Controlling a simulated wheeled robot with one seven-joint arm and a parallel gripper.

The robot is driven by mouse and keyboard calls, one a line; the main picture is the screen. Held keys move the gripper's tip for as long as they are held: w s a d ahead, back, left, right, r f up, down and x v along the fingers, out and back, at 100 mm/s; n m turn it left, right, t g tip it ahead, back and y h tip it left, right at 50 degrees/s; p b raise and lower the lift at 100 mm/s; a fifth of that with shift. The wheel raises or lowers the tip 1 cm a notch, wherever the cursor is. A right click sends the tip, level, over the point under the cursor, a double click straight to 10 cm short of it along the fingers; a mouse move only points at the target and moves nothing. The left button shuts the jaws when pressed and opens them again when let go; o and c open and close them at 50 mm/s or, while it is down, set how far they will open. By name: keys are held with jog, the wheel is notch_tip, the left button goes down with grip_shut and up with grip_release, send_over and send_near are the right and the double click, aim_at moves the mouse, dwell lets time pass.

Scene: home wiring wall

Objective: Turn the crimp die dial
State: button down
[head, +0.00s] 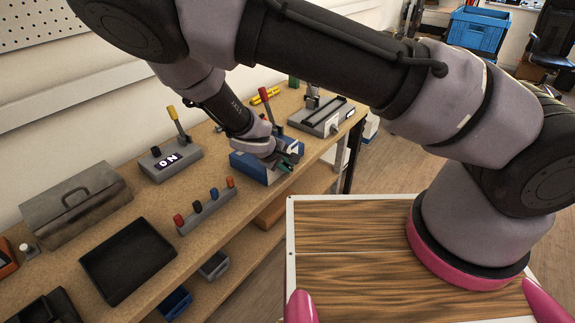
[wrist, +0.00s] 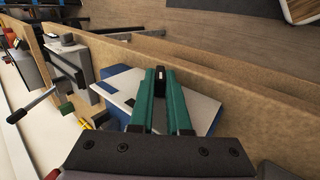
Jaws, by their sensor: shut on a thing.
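A blue crimp machine (head: 252,170) with a red-tipped lever stands on the workbench near its front edge. Its blue body and light panel also show in the wrist view (wrist: 122,88). My gripper (head: 284,166) is at the front of this machine. In the wrist view its green fingers (wrist: 159,76) are closed together at the tips on a small black dial (wrist: 159,76) with a white mark. The dial is mostly hidden between the fingers, and in the head view I cannot make it out. My gripper and wrist cover part of the machine.
On the workbench (head: 140,185), a grey box with a yellow lever and an ON sign (head: 170,161) stands left. A rack of coloured knobs (head: 206,206), a black tray (head: 127,261) and a metal toolbox (head: 76,203) are nearer. A grey machine (head: 320,117) stands beyond.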

jog(key=shift+s+a+f+t+h, duration=0.1)
jog(key=shift+f+t+h, duration=0.05)
jog(key=shift+t+h, duration=0.65)
jog(key=shift+s+a+f+t+h, duration=0.1)
jog(key=shift+t+h, duration=0.5)
jog(key=shift+t, duration=0.4)
jog(key=c, duration=0.9)
grip_release()
jog(key=shift+s, duration=0.1)
jog(key=v, duration=1)
jog(key=shift+s+a, duration=0.25)
jog(key=shift+s, duration=0.05)
jog(key=shift+d+r, duration=0.1)
